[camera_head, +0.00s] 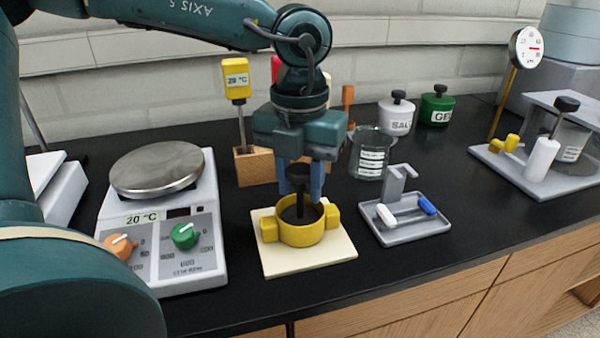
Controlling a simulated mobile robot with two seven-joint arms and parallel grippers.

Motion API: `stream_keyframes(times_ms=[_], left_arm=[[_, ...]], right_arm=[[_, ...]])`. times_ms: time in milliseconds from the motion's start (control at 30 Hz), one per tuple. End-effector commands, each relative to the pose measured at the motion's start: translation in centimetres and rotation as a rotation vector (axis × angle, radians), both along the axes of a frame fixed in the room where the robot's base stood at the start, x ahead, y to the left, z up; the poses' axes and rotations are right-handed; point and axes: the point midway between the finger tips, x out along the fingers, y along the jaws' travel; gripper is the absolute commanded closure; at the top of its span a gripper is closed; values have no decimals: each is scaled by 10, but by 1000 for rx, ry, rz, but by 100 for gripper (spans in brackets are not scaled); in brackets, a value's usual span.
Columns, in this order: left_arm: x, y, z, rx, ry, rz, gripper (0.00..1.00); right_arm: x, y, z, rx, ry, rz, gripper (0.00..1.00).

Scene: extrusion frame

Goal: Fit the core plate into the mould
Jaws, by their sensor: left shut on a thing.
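The mould (301,235) is a yellow ring with a block on each side, on a cream square board (285,265) near the counter's front. My left gripper (300,183) hangs above it, pointing down, its blue fingers on either side of a dark handle. This handle looks like part of the core plate (299,205), a dark piece that reaches down into the mould's opening. The gripper is shut on it. The mould's near wall hides the lower part, so I cannot tell whether it is fully seated. My right gripper is not in view.
A hotplate (172,245) stands left of the mould. A grey tray (410,228) with a white and a blue piece stands close on the right. A beaker (371,155), a wooden block (256,165) and jars (436,107) are behind. Bare black counter lies front right.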

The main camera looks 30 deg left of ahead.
Motion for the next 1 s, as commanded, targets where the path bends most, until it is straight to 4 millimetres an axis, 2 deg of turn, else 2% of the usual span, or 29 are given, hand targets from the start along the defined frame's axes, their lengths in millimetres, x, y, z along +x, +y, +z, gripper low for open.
stream_keyframes(times_ms=[333, 367, 633, 1000], left_arm=[[0, 0, -2, 0, -1, 0, 90], [0, 0, -2, 0, 0, 0, 65], [0, 0, -2, 0, 0, 0, 43], [0, 0, -2, 0, 0, 0, 42]], right_arm=[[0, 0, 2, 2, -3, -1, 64], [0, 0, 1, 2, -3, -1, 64], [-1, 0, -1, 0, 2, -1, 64], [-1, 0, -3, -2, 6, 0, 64]])
